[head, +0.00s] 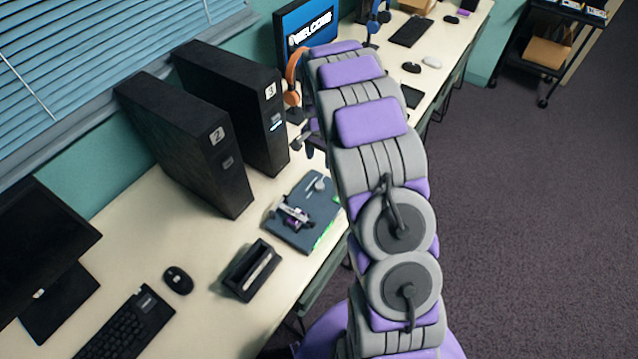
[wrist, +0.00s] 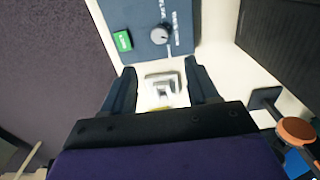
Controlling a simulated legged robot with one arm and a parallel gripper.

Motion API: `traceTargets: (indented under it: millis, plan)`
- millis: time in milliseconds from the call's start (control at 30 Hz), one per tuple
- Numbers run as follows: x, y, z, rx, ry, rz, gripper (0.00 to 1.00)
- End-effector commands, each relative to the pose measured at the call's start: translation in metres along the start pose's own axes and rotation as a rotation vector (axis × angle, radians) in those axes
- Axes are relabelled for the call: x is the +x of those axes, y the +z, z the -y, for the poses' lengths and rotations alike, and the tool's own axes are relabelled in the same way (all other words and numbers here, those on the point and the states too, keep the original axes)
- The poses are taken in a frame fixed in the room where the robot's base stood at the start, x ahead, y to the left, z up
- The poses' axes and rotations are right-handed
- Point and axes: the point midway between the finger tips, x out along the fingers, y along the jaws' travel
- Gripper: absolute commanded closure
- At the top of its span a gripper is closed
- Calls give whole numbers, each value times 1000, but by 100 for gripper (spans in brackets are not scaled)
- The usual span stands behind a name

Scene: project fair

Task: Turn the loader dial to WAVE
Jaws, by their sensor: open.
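The blue-grey loader panel (head: 322,207) lies flat on the long table, with a small purple-and-grey model on it. Its round dial (head: 319,185) is near the far edge. In the wrist view the panel (wrist: 112,12) is at the top, with the grey dial (wrist: 161,35) and white lettering around it too small to read. My gripper (wrist: 161,68) is open, its two dark fingers apart below the dial and not touching it. In the head view my gripper (head: 308,146) is beyond the panel, partly hidden by my arm.
A small black tray (head: 252,270) and a mouse (head: 178,280) lie nearer. An orange headphone stand (head: 293,75) is close beyond the gripper. A pale metallic piece (wrist: 163,86) shows between the fingers.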

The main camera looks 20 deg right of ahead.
Motion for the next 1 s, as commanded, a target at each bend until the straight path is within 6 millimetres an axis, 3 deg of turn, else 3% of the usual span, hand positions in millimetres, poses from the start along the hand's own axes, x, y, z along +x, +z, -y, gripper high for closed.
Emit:
traceTargets:
  millis: [100, 600, 767, 1000]
  plan:
    - [28, 3, -1, 0, 6, 5, 41]
    - [120, 2, -1, 0, 3, 2, 41]
    - [131, 2, -1, 0, 3, 2, 41]
    - [131, 2, 0, 0, 2, 1, 41]
